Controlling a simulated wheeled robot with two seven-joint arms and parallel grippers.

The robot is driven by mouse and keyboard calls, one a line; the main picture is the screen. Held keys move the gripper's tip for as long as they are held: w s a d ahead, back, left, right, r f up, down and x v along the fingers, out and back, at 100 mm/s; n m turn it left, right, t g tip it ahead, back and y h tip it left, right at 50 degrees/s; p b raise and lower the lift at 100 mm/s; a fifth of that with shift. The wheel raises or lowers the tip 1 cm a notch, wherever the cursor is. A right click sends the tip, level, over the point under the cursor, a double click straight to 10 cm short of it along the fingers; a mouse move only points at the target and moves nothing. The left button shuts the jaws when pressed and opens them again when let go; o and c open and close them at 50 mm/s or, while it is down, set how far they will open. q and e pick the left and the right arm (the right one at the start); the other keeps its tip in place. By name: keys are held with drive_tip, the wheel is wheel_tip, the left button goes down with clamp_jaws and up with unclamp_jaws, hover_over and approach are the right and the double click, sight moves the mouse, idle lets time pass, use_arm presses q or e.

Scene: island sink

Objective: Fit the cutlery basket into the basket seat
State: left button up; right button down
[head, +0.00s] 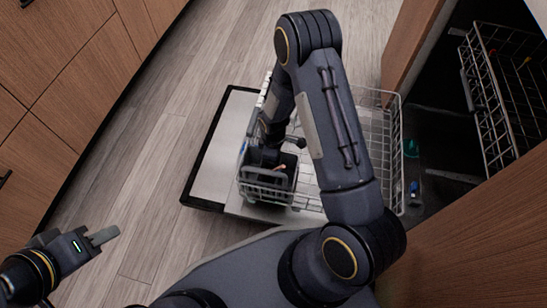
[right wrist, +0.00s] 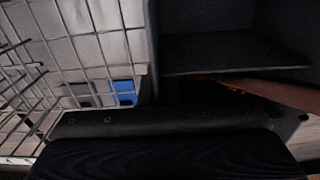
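The dark cutlery basket (head: 279,180) is in the front part of the wire dishwasher rack (head: 266,192), partly hidden by my right arm. Its dark dividing walls (right wrist: 232,50) fill the upper right of the right wrist view. My right gripper (head: 266,150) is down at the basket; its fingers are hidden, and whether it grips the basket cannot be seen. The basket seat cannot be made out.
The open dishwasher door (head: 212,160) lies flat under the rack. An upper rack (head: 495,95) is inside the dark machine at right. A blue item (right wrist: 123,92) shows past the basket in the right wrist view. Wooden cabinets (head: 65,60) stand at left; the floor between is clear.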

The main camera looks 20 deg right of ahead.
drive_tip(key=shift+f, duration=0.2)
drive_tip(key=c, duration=1.7)
unclamp_jaws()
drive_tip(key=shift+r, duration=0.1)
drive_tip(key=shift+r, duration=0.2)
wheel_tip(320, 180, up, 12)
drive_tip(key=p, duration=0.4)
drive_tip(key=shift+p, duration=0.3)
